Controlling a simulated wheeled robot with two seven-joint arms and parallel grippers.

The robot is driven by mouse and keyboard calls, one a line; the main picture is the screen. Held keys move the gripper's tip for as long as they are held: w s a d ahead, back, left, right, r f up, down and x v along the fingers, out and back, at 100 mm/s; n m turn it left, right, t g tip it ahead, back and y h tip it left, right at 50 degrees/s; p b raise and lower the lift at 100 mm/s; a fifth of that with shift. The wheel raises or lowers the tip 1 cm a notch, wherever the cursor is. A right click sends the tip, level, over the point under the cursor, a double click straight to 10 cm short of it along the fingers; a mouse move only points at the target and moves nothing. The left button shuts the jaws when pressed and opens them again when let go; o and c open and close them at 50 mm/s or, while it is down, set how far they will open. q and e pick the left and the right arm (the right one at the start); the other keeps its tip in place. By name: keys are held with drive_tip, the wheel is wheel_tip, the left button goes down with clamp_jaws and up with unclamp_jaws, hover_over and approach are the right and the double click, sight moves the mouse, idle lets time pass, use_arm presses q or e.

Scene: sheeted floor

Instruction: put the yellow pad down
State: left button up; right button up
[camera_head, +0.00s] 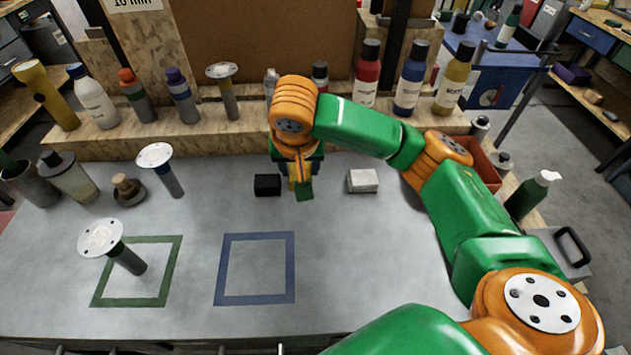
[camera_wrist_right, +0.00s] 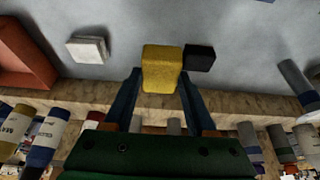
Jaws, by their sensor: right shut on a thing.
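My right gripper (camera_head: 302,190) is over the grey table, between a black pad (camera_head: 267,185) on its left and a white pad (camera_head: 362,181) on its right. In the right wrist view its two fingers (camera_wrist_right: 160,80) are shut on the yellow pad (camera_wrist_right: 161,66). The black pad (camera_wrist_right: 199,58) and white pad (camera_wrist_right: 88,49) lie apart on the table in the wrist view. My left gripper is not in view.
A green square outline (camera_head: 172,270) and an empty blue square outline (camera_head: 219,270) mark the table. A white-topped post (camera_head: 128,258) stands in the green one. Several bottles line the wooden ledge (camera_head: 220,130) behind. A red bin (camera_head: 484,165) is at the right.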

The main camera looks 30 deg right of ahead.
drive_tip(key=w+d+f, duration=0.1)
drive_tip(key=f, duration=0.1)
drive_tip(key=w+d+f, duration=0.1)
drive_tip(key=d+f, duration=0.1)
drive_tip(key=w+d+f, duration=0.1)
drive_tip(key=d+f, duration=0.1)
drive_tip(key=shift+d, duration=0.25)
wheel_tip(320, 180, down, 3)
drive_tip(key=shift+a+r+p, duration=0.1)
drive_tip(key=shift+r+p, duration=0.1)
drive_tip(key=shift+p, duration=0.35)
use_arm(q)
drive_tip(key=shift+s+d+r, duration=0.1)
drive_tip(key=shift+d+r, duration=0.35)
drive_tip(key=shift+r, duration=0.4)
use_arm(e)
drive_tip(key=shift+w+f, duration=0.1)
drive_tip(key=shift+f, duration=0.15)
drive_tip(key=shift+f, duration=0.1)
drive_tip(key=o, duration=1.2)
